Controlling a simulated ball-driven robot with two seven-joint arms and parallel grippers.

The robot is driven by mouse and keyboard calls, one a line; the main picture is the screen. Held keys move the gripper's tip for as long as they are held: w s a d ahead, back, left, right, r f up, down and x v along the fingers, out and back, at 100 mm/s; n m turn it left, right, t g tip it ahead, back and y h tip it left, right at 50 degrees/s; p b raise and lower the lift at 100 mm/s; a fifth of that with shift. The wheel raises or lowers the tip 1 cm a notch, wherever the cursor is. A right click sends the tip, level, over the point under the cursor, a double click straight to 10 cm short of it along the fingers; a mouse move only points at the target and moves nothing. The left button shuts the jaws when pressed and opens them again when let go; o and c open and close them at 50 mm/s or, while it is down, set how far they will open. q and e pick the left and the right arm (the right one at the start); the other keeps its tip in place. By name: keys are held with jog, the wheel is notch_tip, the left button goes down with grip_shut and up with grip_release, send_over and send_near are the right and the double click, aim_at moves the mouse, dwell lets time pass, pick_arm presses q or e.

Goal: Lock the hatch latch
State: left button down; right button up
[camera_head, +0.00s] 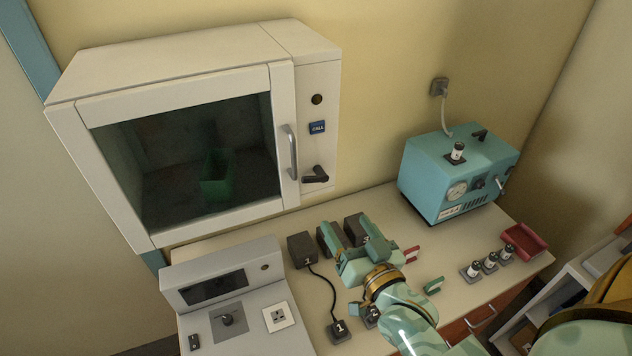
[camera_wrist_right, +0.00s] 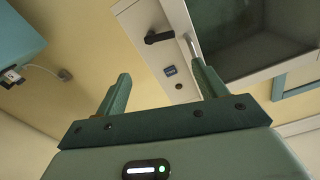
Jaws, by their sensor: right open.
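The incubator (camera_head: 185,58) is a white box on the wall with a glass hatch (camera_head: 190,160) that looks closed. A green container shows inside through the glass. The black hatch latch (camera_head: 316,175) sits on the right panel below a blue label, its handle roughly horizontal. The latch also shows in the right wrist view (camera_wrist_right: 160,38), upper middle, beyond my fingers. My right gripper (camera_head: 352,240) is open and empty above the table, below and right of the latch and apart from it. Its two fingers also show in the right wrist view (camera_wrist_right: 162,88). My left gripper is not in view.
A teal device (camera_head: 450,180) with a gauge stands at the back right. Dark numbered blocks (camera_head: 301,249) with cables lie near my right gripper. A grey control console (camera_head: 225,285) stands at the front left. Small vials and a red tray (camera_head: 524,241) are at the right.

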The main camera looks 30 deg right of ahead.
jog(key=b, duration=0.1)
send_near(317, 179)
jog(key=w+b, duration=0.2)
jog(key=w, duration=0.1)
jog(key=w+b, duration=0.2)
jog(key=w, duration=0.2)
jog(key=shift+w+d+f, duration=0.15)
jog(key=shift+w+d, duration=0.05)
jog(key=shift+w, duration=0.7)
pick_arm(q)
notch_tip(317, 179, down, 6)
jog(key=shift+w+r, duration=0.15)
